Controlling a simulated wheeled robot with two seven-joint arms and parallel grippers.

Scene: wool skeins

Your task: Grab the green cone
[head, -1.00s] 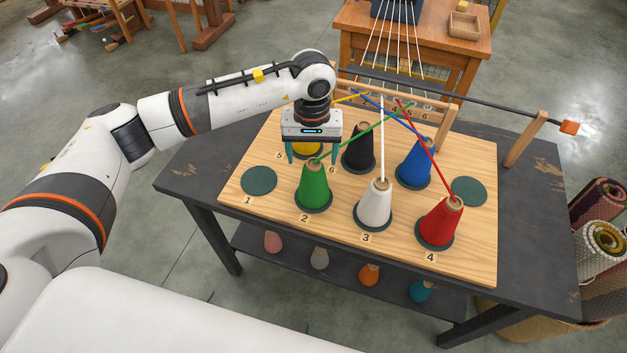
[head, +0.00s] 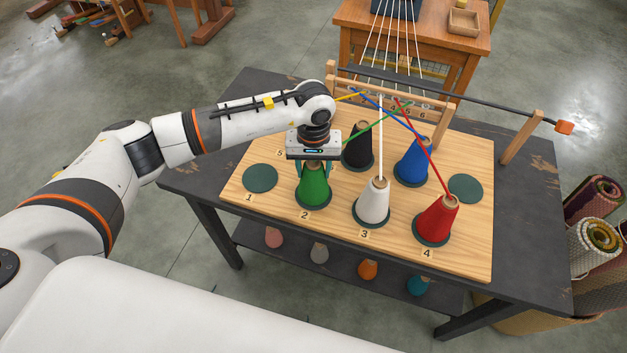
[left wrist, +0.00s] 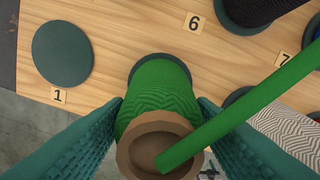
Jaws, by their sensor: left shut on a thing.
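The green cone (head: 313,187) stands upright on the round pad at position 2 of the wooden board (head: 290,225). My left gripper (head: 314,170) is over it with its teal fingers down on either side, shut on its upper part. In the left wrist view the green cone (left wrist: 158,100) sits between the two fingers, its brown top and green yarn strand toward the camera. The yellow cone seen earlier is hidden behind my gripper in the head view.
A white cone (head: 372,203), a red cone (head: 436,219), a blue cone (head: 412,162) and a black cone (head: 358,150) stand close by. Strands run from cones to the wooden rack (head: 440,125). The pads at position 1 (head: 260,178) and far right (head: 465,188) are empty.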

